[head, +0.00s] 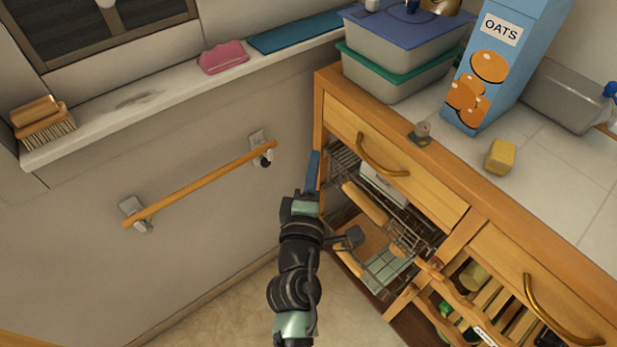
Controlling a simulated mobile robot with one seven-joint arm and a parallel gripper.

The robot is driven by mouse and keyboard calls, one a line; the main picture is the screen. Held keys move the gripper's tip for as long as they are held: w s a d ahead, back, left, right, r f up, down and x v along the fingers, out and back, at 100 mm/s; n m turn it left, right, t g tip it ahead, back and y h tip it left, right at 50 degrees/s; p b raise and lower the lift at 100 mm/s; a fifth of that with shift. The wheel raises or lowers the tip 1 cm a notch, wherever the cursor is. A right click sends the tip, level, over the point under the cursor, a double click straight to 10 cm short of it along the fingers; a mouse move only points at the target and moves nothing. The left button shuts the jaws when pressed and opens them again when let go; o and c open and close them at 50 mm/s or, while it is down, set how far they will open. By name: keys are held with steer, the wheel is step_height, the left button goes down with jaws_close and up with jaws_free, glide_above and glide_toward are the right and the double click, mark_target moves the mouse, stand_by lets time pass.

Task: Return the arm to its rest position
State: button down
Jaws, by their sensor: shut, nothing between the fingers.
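My arm rises from the bottom middle of the head view, in black and pale green. My gripper (314,168) is at its far end, with a narrow blue tip beside the left edge of the wooden cabinet (319,110). The gripper is shut and I see nothing held in it. A small dark grey part juts out to the right of the arm, in front of the wire rack (393,262) in the open cabinet. I cannot tell whether the arm touches the cabinet.
A wooden rail (200,185) is fixed to the wall at left. A windowsill (135,100) holds a brush (43,123) and pink sponge (223,57). The counter bears lidded boxes (393,65), an oats carton (500,65) and a yellow block (500,156). Floor (225,308) shows clear at lower left.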

step_height(320, 180, up, 27)
steer(key=s+d+m+t+h, duration=0.2)
steer(key=m+t, duration=0.2)
steer(key=m, duration=0.7)
steer(key=s+a+r+m+t+y, duration=0.1)
steer(key=s+r+m+t, duration=0.1)
steer(key=s+r, duration=0.45)
steer(key=s+a+r+m+t+y+p, duration=0.1)
steer(key=s+r+m+t+y, duration=0.15)
steer(key=r, duration=0.75)
steer(key=s+a+r+m+t+y, duration=0.1)
steer(key=s+r, duration=0.4)
steer(key=r, duration=0.3)
step_height(320, 180, up, 29)
steer(key=p, duration=2.9)
steer(key=shift+w+d+p, duration=0.15)
steer(key=shift+w+p, duration=0.15)
